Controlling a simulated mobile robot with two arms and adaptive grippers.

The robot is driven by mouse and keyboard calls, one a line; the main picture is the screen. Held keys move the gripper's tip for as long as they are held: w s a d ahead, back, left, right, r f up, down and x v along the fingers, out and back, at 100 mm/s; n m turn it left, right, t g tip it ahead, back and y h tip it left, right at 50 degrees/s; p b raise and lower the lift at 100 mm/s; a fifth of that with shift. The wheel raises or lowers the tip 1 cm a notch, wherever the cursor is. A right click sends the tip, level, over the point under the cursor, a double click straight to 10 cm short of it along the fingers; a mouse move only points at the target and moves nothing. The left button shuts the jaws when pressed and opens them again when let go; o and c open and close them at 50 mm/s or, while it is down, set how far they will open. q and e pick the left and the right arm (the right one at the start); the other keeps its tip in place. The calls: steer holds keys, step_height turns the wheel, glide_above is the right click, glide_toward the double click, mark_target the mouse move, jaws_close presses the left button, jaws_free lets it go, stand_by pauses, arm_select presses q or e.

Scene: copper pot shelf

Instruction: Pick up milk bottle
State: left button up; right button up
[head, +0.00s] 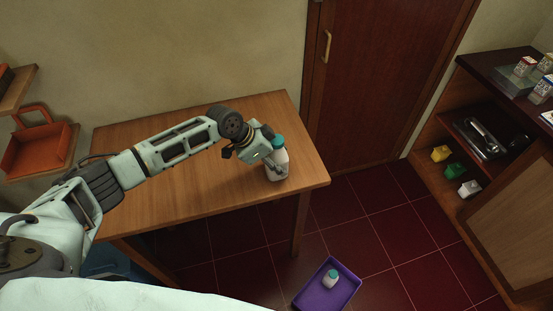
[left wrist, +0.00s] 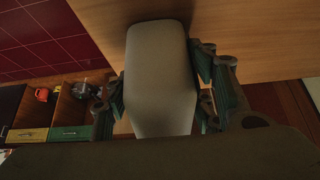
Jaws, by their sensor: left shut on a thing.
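The milk bottle (head: 279,167) is white with a teal cap. It stands upright near the right end of the wooden table (head: 180,185) in the head view; I cannot tell whether its base touches the tabletop. My left gripper (head: 269,157) reaches it from the left and is shut on it. In the left wrist view the pale bottle (left wrist: 160,75) fills the middle, with the fingers of my left gripper (left wrist: 160,95) on both sides of it. My right gripper is not in view.
A purple tray (head: 345,290) with a small teal-capped white container (head: 331,278) lies on the red tiled floor. A dark shelf unit (head: 475,80) with cartons on top stands at the right. A closed brown door (head: 370,80) is behind. An orange-red container (head: 38,150) sits on the left shelf. Most of the tabletop is clear.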

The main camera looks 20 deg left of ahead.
arm_select(q)
steer(key=c, duration=0.6)
steer(key=shift+r, duration=0.1)
steer(key=shift+c, duration=0.5)
steer(key=shift+w, duration=0.1)
